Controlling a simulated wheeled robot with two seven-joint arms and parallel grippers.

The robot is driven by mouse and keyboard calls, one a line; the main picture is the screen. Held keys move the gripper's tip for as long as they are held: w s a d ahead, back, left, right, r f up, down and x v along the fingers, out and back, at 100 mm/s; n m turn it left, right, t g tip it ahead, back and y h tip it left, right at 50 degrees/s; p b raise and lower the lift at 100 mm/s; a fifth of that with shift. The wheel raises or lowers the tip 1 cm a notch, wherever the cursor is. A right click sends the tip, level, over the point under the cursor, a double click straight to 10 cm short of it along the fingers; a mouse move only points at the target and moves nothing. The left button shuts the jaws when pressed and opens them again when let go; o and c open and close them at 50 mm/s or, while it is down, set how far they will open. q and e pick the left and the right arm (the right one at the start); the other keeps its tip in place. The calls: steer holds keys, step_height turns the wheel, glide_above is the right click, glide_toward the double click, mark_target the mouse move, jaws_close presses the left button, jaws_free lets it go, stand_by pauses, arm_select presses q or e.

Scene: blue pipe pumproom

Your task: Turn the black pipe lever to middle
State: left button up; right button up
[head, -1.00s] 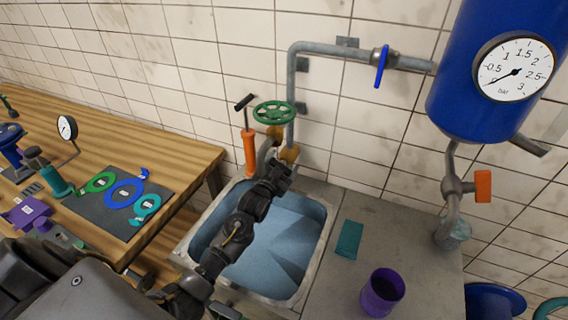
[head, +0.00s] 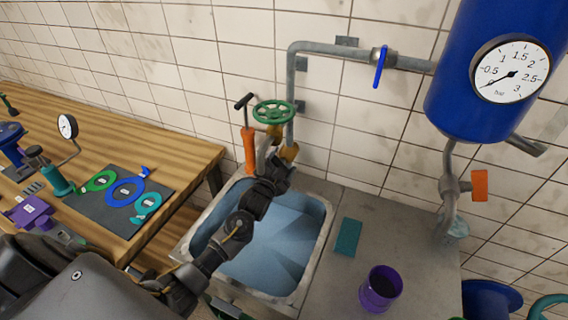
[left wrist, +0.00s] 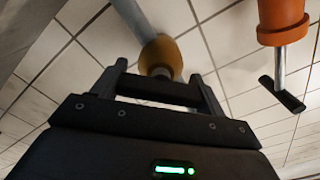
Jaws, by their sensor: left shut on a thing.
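The black pipe lever (left wrist: 158,91) shows in the left wrist view as a dark bar between my fingers, below the brass fitting (left wrist: 160,54) of the grey pipe. My left gripper (left wrist: 157,88) is shut on it. In the head view my left gripper (head: 281,167) is at the pipe's lower end above the sink, just below the brass fitting (head: 289,151). There the gripper hides the lever, so I cannot clearly tell its angle. My right gripper is not in view.
A green handwheel (head: 273,112) and an orange pump (head: 249,150) with a black T-handle are close to the gripper. Below is the sink (head: 318,255). A purple cup (head: 380,290) and a teal block (head: 347,238) are on the counter at right.

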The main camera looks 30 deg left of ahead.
arm_select(q)
steer(key=o, duration=1)
steer(key=shift+s, duration=0.2)
steer(key=s+b, duration=0.1)
steer(key=s, duration=0.6)
steer(key=s+b, duration=0.1)
steer(key=s, duration=0.2)
steer(key=shift+s+d+b, duration=0.2)
steer(key=shift+d+b, duration=0.1)
steer(key=shift+d, duration=0.05)
